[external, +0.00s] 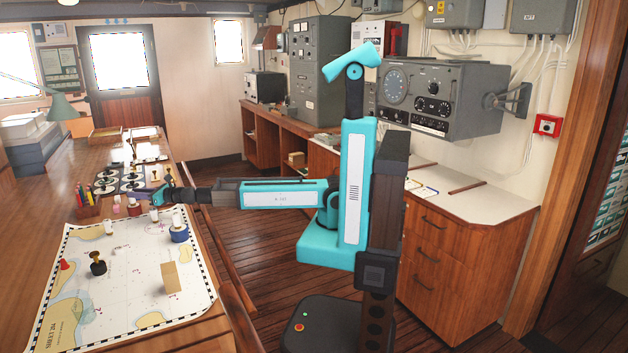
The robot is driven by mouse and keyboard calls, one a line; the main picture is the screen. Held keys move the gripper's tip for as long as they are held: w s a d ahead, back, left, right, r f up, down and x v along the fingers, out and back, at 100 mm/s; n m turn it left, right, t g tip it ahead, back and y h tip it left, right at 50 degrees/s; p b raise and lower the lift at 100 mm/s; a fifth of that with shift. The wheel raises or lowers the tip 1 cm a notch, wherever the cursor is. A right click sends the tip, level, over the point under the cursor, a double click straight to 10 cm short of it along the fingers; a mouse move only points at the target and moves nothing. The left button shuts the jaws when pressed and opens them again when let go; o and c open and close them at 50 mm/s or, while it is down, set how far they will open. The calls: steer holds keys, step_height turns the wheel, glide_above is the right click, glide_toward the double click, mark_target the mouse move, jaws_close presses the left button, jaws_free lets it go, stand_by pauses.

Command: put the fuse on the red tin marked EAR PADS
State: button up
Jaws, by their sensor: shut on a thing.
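My gripper (156,195) is at the end of the outstretched arm, low over the far part of the table, close to the edge of the chart. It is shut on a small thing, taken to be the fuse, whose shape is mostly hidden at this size. A dark red tin (134,209) stands just left of and below the gripper in the picture. Its marking is too small to read, so I cannot tell whether it is the EAR PADS tin. A paler reddish tin or jar (116,204) stands left of it.
On the chart (130,285) are a blue tin (179,234) with a white piece on top, white cylinders (109,227), a dark stamp (98,265), a tan block (170,277) and a red cone (64,265). A pencil holder (88,208) and a tray of round pieces (120,178) are nearby.

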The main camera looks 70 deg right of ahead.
steer(key=shift+f, duration=0.2)
steer(key=o, duration=1)
steer(key=shift+r, duration=0.25)
steer(key=shift+s+d, duration=0.25)
steer(key=shift+s, duration=1)
steer(key=shift+s+d, duration=0.25)
steer(key=shift+s, duration=0.95)
steer(key=shift+s+d, duration=0.25)
steer(key=shift+s, duration=1)
